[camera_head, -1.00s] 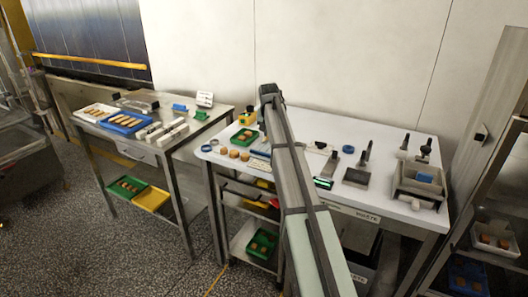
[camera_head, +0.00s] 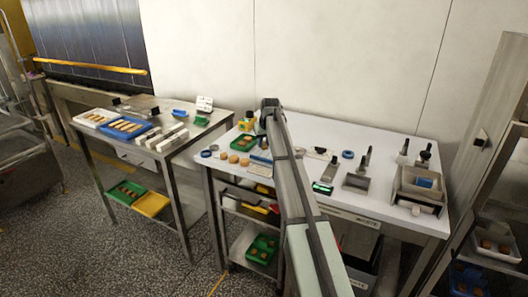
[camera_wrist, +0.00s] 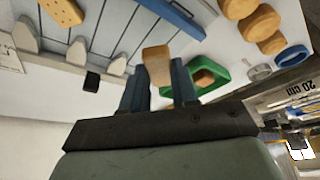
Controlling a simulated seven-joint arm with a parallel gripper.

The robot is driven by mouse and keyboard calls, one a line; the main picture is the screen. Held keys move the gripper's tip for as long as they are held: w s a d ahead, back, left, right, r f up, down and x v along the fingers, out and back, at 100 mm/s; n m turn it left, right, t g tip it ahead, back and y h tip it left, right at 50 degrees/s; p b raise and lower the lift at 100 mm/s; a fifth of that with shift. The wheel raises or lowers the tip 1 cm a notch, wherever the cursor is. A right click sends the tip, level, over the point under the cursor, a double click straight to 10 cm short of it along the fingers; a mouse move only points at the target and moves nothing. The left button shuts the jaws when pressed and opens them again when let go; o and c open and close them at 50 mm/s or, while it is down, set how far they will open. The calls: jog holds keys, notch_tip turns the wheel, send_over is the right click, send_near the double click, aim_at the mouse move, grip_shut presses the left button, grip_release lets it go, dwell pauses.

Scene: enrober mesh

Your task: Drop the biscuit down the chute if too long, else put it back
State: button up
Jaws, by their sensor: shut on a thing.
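In the wrist view my gripper (camera_wrist: 160,85) is shut on a tan biscuit (camera_wrist: 157,62), which sticks out between the two dark fingers. The green tray (camera_wrist: 178,92) is just beyond the right finger, with a brown biscuit (camera_wrist: 204,78) in it. In the head view the green tray (camera_head: 235,146) is at the white table's left end. My arm hides the gripper and held biscuit there. A WASTE label (camera_head: 367,220) is on the table's front edge; I cannot make out a chute opening.
Several round biscuits (camera_head: 234,158) lie by the green tray. A lit green display (camera_head: 322,187), grey blocks (camera_head: 356,182) and a grey bin (camera_head: 420,186) stand to the right. The steel table (camera_head: 108,146) at left holds white and blue trays of biscuits.

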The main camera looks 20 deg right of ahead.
aim_at(265, 146)
jog(key=shift+f, duration=2.15)
jog(key=shift+f, duration=0.15)
jog(key=o, duration=0.5)
jog(key=v, duration=1.2)
